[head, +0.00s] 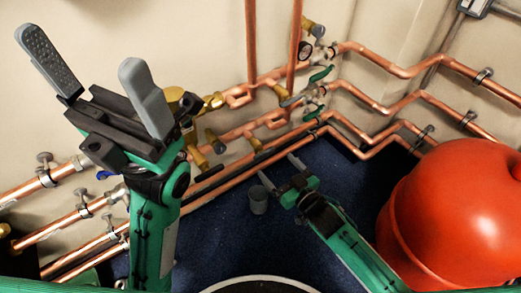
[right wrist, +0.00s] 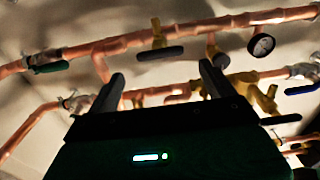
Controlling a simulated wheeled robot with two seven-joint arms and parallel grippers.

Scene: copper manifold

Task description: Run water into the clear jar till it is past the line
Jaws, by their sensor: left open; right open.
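A small greyish cup-like vessel (head: 258,203) stands on the blue floor; it may be the clear jar, but I cannot make out a line or water in it. My right gripper (head: 282,171) is open and empty, just right of and above the vessel in the head view. In the right wrist view its fingers (right wrist: 161,76) point towards the copper pipes. My left gripper (head: 88,62) is open and empty, raised in front of the wall at left. Brass valves (head: 216,141) sit on the pipes. I cannot tell which one is the water outlet.
The gauge also shows in the right wrist view (right wrist: 262,45). A large red tank (head: 455,215) fills the right. Blue floor (head: 225,235) is clear around the vessel.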

